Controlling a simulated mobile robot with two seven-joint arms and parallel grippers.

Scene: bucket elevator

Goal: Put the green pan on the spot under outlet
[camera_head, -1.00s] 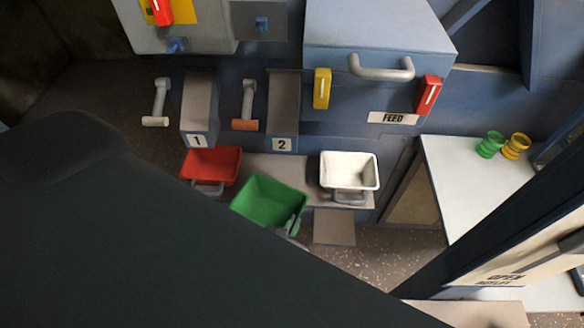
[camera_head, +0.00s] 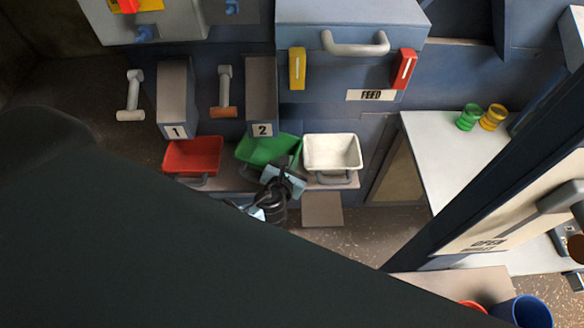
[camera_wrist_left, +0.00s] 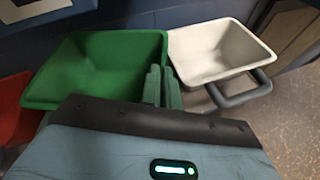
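The green pan (camera_head: 262,150) is below chute 2 (camera_head: 262,95), between the red pan (camera_head: 193,156) and the white pan (camera_head: 332,152). It fills much of the left wrist view (camera_wrist_left: 95,65) and looks empty. My left gripper (camera_head: 285,178) is at the pan's front right. Its two fingers (camera_wrist_left: 161,87) are close together at the pan's near edge, closed on its handle, which is hidden. The shelf (camera_head: 232,180) under the pans shows only in part; whether the green pan rests on it is unclear. My right gripper is not in view.
The white pan (camera_wrist_left: 215,52) is close beside my left fingers, its grey handle (camera_wrist_left: 240,90) facing outward. Chute 1 (camera_head: 177,90) hangs above the red pan. A white table (camera_head: 450,150) at right holds green (camera_head: 469,118) and yellow (camera_head: 493,118) cups. My dark arm covers the lower left.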

